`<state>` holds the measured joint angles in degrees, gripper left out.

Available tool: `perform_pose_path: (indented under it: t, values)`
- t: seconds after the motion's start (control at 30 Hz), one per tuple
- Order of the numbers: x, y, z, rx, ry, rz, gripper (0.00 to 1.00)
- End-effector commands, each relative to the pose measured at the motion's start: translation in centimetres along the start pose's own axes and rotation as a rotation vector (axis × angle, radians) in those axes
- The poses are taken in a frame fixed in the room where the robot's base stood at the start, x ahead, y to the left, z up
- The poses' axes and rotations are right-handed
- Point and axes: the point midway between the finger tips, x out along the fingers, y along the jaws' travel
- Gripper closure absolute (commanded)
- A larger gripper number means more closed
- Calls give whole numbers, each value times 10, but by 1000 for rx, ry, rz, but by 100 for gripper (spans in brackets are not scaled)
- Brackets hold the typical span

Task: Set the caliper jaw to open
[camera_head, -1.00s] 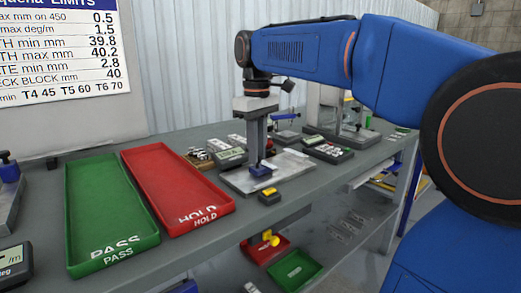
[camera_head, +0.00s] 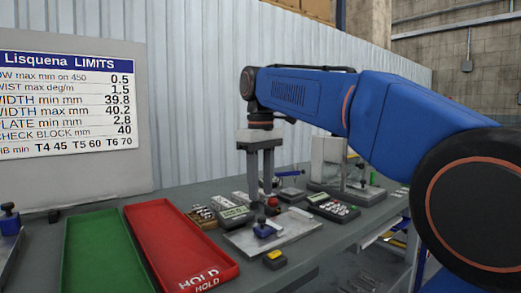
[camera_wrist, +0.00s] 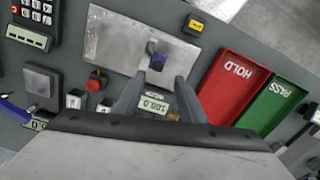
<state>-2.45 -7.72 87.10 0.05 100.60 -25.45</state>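A bare metal plate (camera_head: 296,226) lies on the bench below my gripper (camera_head: 262,190). A small blue block (camera_head: 264,230) stands on it; it may be the caliper jaw, but I cannot be sure. In the wrist view the plate (camera_wrist: 115,40) is beyond my fingers and the blue block (camera_wrist: 157,62) sits ahead of the gap between the tips. My gripper (camera_wrist: 162,84) is open and empty, apart from the block. A small display (camera_wrist: 153,104) reading about 100.0 shows between the fingers. No caliper scale or jaw gap can be made out.
A red HOLD tray (camera_head: 180,245) and a green PASS tray (camera_head: 98,255) lie to the left. A yellow-and-black piece (camera_head: 275,259) is near the plate's front. A red knob (camera_wrist: 95,82), a keypad device (camera_wrist: 38,12) and other small instruments crowd the bench nearby.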

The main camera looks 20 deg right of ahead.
Motion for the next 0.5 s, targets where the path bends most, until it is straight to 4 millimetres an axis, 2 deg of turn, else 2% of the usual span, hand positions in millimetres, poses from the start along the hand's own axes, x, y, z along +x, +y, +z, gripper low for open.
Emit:
perform_pose_path:
  t: [0.3, 0.5]
  values:
    - [-64, 0, -2, -1, 2, 0, 63]
    - [-92, 0, -1, -1, 1, -1, 63]
